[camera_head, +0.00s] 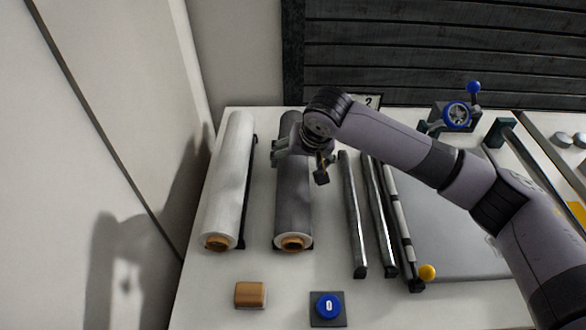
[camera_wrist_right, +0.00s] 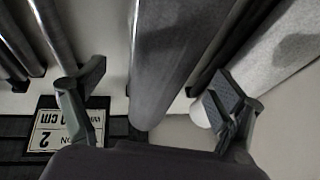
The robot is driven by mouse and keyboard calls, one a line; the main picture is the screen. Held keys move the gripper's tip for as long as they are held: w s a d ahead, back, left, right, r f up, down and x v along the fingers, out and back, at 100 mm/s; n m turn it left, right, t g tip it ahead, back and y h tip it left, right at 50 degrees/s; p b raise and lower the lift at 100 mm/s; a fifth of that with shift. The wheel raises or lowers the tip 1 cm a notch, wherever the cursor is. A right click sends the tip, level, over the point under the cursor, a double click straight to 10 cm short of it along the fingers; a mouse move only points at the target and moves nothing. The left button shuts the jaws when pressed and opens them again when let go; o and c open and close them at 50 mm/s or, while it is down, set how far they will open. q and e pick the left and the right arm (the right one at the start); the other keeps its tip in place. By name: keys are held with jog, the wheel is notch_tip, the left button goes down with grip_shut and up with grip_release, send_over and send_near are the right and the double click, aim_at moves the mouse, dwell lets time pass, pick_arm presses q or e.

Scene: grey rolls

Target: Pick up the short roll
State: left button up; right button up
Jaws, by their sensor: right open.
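A dark grey roll (camera_head: 293,205) with an orange-brown core end lies lengthwise on the white table. A white roll (camera_head: 229,180) lies parallel to its left. The two look close in length, so I cannot tell which is the short one. My right gripper (camera_head: 300,163) is open above the far half of the dark grey roll. In the right wrist view, the dark grey roll (camera_wrist_right: 172,60) runs between the spread fingers of my right gripper (camera_wrist_right: 155,92), and the white roll (camera_wrist_right: 268,62) lies to the right. My left gripper is not in view.
A brown block (camera_head: 250,294) and a blue button (camera_head: 328,305) sit at the front. A wall stands close on the left. A number sign (camera_wrist_right: 70,130) is behind.

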jog(key=shift+a+p+x, duration=0.15)
jog(key=shift+x, duration=1.2)
jog(key=shift+a+p+x, duration=0.1)
jog(key=shift+p+x, duration=0.05)
jog(key=shift+x, duration=1.2)
jog(key=shift+r, duration=0.1)
jog(key=shift+c, duration=0.5)
jog(key=c, duration=1.4)
jog(key=shift+r, duration=0.1)
jog(key=shift+c, duration=0.8)
